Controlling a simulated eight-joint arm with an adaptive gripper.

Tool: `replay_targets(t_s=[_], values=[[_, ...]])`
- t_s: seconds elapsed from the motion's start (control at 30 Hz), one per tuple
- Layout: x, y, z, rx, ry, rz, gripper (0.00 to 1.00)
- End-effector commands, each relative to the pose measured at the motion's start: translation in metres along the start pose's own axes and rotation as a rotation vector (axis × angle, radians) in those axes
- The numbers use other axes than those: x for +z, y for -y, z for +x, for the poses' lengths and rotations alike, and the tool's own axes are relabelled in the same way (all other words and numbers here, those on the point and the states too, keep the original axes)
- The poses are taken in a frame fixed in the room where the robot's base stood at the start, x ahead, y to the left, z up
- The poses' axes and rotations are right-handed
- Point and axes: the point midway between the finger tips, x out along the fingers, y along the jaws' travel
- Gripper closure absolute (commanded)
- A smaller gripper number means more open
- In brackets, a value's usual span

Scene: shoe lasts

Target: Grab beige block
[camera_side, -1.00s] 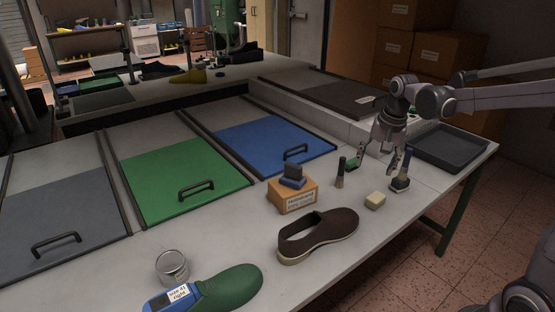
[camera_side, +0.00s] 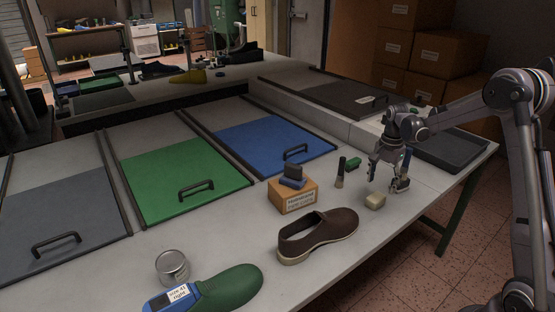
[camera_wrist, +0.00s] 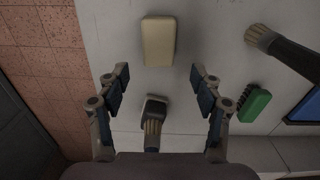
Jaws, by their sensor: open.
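The beige block (camera_side: 375,201) lies on the grey table, to the right of the brown shoe in the side view. It also shows at the top middle of the wrist view (camera_wrist: 159,41), whole and uncovered. My gripper (camera_side: 381,185) is open and empty, pointing down above the table just behind the block. In the wrist view its two fingers (camera_wrist: 160,85) are spread apart, and the block lies ahead of them, roughly centred. A brush with a dark head (camera_wrist: 153,118) lies between the fingers in that view, below the block.
A dark-handled brush (camera_side: 341,171) and a green brush (camera_side: 353,164) are left of my gripper. The brown shoe (camera_side: 330,228) and a cardboard box (camera_side: 292,199) with a small dark block lie further left. A dark tray (camera_side: 452,153) is at the right. Table before the block is clear.

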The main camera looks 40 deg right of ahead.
Motion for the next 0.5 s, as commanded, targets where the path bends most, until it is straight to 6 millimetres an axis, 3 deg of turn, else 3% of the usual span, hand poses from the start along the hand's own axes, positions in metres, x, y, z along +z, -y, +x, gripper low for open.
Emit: replay_targets(t_s=[0.17, 0.5], values=[[0.003, 0.0, 0.01, 0.0, 0.0, -0.002, 0.34], [0.014, -0.002, 0.051, -0.001, -0.001, 0.0, 0.34]])
